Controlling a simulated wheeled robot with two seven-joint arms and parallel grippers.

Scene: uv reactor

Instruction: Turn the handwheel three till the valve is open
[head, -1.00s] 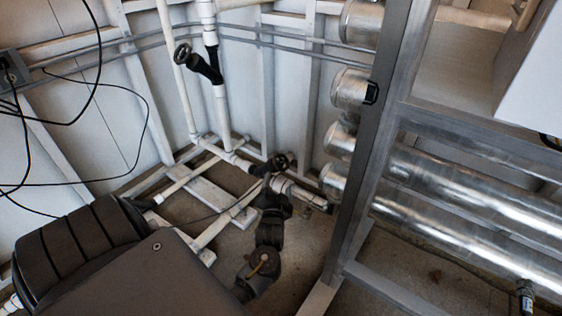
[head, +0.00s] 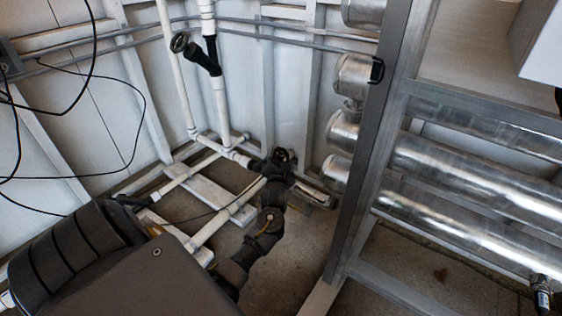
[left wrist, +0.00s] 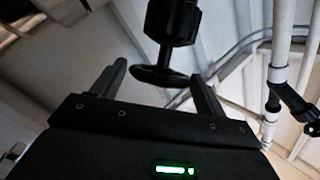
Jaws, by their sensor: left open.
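A dark handwheel (head: 284,158) sits low on the white piping in the middle of the head view. My left gripper (head: 276,174) is right at it, with the dark arm reaching up from below and covering part of the valve. In the left wrist view, a black handwheel (left wrist: 158,76) under a black valve body (left wrist: 172,22) shows between the two fingertips of my left gripper (left wrist: 160,72). The fingers are apart, one on each side of the wheel; contact cannot be told. No number marks either wheel. My right gripper is not seen.
Another black valve with a handwheel (head: 180,42) is on the upright white pipe (head: 220,100). A grey metal frame post (head: 368,140) and large silver cylinders (head: 450,220) stand to the right. Black cables (head: 142,120) hang at the left wall.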

